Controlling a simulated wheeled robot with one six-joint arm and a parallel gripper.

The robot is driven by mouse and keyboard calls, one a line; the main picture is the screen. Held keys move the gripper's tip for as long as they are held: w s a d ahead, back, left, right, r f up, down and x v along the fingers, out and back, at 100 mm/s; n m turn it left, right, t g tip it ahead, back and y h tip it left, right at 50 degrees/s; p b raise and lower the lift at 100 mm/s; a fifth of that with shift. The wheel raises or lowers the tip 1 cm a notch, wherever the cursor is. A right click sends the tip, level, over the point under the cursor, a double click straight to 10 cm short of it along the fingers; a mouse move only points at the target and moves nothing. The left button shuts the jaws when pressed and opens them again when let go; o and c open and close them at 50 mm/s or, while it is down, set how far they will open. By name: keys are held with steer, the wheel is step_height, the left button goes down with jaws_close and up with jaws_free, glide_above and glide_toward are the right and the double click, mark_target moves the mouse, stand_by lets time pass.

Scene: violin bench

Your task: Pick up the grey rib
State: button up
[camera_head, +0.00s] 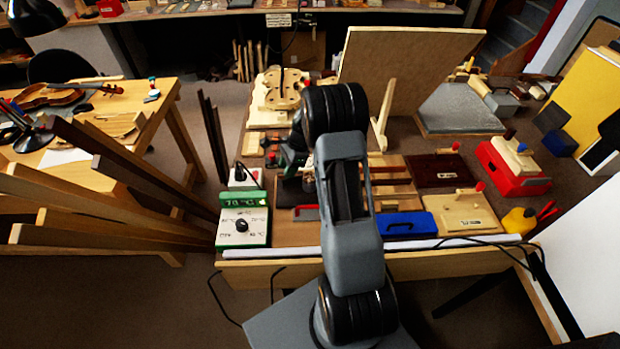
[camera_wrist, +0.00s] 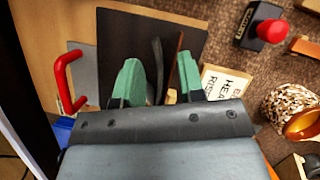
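In the wrist view, a thin dark grey strip, which looks like the grey rib (camera_wrist: 157,62), stands or lies over a black plate (camera_wrist: 112,42). My gripper (camera_wrist: 158,75) has two green fingertips set well apart, with the grey strip between them. A thin brown strip (camera_wrist: 179,48) lies just right of the grey one, by the right finger. In the head view my gripper (camera_head: 291,160) is mostly hidden behind my arm, and the rib cannot be made out.
A red handle (camera_wrist: 62,85) on a grey plate is left of my gripper. A lettered card (camera_wrist: 222,82) and a red-knobbed black block (camera_wrist: 262,30) are to the right. In the head view, a green-and-white heater box (camera_head: 242,222) and blue handled block (camera_head: 407,224) flank my arm.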

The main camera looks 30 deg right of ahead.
mark_target(284, 180)
steer(key=shift+s+p+x, duration=0.1)
steer(key=shift+p+x, duration=0.1)
steer(key=shift+x, duration=1.15)
steer(key=shift+s+p+x, duration=0.15)
steer(key=shift+x, duration=1.2)
steer(key=shift+c, duration=0.4)
jaws_close()
